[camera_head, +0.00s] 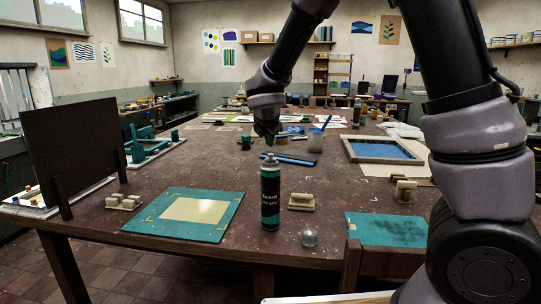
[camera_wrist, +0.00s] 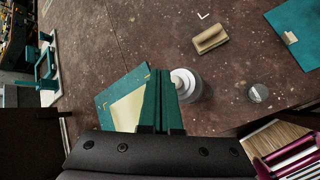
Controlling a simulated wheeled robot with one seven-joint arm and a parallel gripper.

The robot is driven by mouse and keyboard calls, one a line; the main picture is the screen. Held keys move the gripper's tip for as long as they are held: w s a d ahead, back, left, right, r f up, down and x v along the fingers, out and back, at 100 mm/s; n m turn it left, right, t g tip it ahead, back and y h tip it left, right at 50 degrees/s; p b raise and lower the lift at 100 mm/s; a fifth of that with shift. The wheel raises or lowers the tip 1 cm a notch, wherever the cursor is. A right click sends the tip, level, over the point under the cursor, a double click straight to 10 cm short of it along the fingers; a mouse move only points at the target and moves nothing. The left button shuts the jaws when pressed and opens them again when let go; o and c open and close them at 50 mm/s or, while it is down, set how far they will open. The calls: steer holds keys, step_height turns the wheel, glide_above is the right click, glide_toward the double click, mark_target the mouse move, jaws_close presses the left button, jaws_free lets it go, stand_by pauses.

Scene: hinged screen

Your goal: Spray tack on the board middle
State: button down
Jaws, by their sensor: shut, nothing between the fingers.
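A dark spray can (camera_head: 270,200) with a teal label and grey top stands upright near the table's front edge. To its left lies a teal board (camera_head: 228,214) with a cream rectangle (camera_head: 193,210) in its middle. My gripper (camera_head: 268,140) is above the can, pointing down, and looks apart from it. In the wrist view my teal fingers (camera_wrist: 160,76) are together with nothing between them. The can's top (camera_wrist: 186,86) shows just right of them there, and they hide part of the board (camera_wrist: 112,96). A small clear cap (camera_head: 309,237) lies right of the can.
A dark upright panel (camera_head: 72,150) stands at the left. A wooden-handled block (camera_head: 301,202) lies right of the can, with a teal mat (camera_head: 388,230) further right. A blue framed screen (camera_head: 385,150) lies behind.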

steer(key=shift+r, duration=2.1)
steer(key=s+d+r+m+g, duration=0.1)
steer(key=s+d+r+m, duration=0.3)
steer(key=d+m, duration=0.45)
steer(key=s+d+r+m+g, duration=0.1)
steer(key=s+d+r+m, duration=0.2)
steer(key=s+d+m, duration=0.55)
steer(key=s+d+r+m+y, duration=0.1)
steer(key=s+d+m, duration=0.1)
steer(key=s+m, duration=0.4)
steer(key=s+d+r+m+y, duration=0.1)
steer(key=s+d+m, duration=0.1)
steer(key=s+m, duration=0.5)
steer(key=shift+s+d+r+y, duration=0.25)
steer(key=shift+s+y, duration=0.15)
steer(key=shift+s, duration=0.6)
